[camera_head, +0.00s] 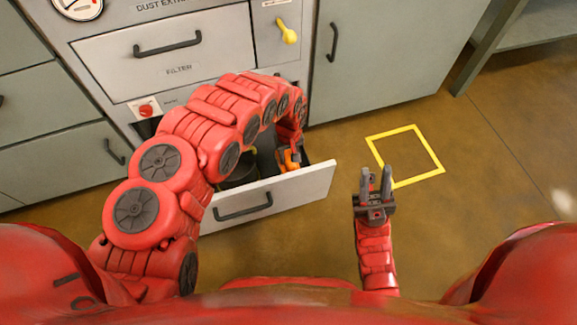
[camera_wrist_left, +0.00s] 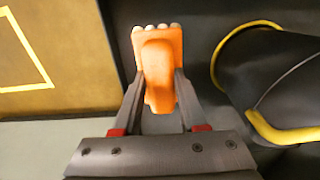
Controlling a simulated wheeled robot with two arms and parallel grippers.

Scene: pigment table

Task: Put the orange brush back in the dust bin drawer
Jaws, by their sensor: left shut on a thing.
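The orange brush (camera_head: 292,157) is over or inside the open dust bin drawer (camera_head: 310,184), toward its right end. In the left wrist view the brush (camera_wrist_left: 160,62) sits between both fingers, with pale bristle tips at its far end. My left gripper (camera_wrist_left: 158,92) is shut on it; in the head view my left arm largely hides this gripper. Whether the brush touches the drawer floor cannot be told. My right gripper (camera_head: 376,182) is open and empty, right of the drawer, with its two fingers apart.
A black bin (camera_wrist_left: 282,85) with a yellow rim stands in the drawer beside the brush. The closed filter drawer (camera_head: 205,62) and a yellow handle (camera_head: 288,32) are above. A yellow floor square (camera_head: 436,160) lies right, with clear floor around it.

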